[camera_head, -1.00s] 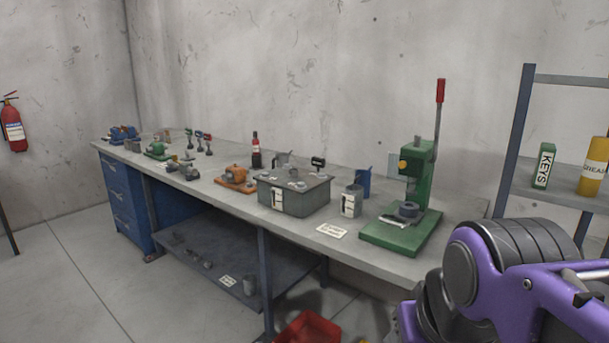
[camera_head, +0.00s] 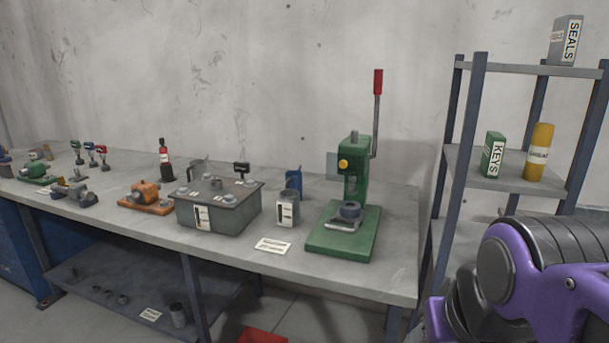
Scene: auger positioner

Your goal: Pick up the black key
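A small black-topped piece (camera_head: 241,168) stands upright on the lid of the grey box (camera_head: 222,222) on the workbench; it looks like the black key, though it is small in the picture. Similar upright pieces with coloured tops, such as a red one (camera_head: 101,150), stand farther left on the bench. My gripper is out of view; only a purple and grey part of my arm shows at the lower right.
The workbench (camera_head: 395,275) carries a green lever press (camera_head: 362,190), an orange vise-like device (camera_head: 145,193), grey cups and a dark bottle (camera_head: 165,165). A red bin (camera_head: 262,336) is on the floor.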

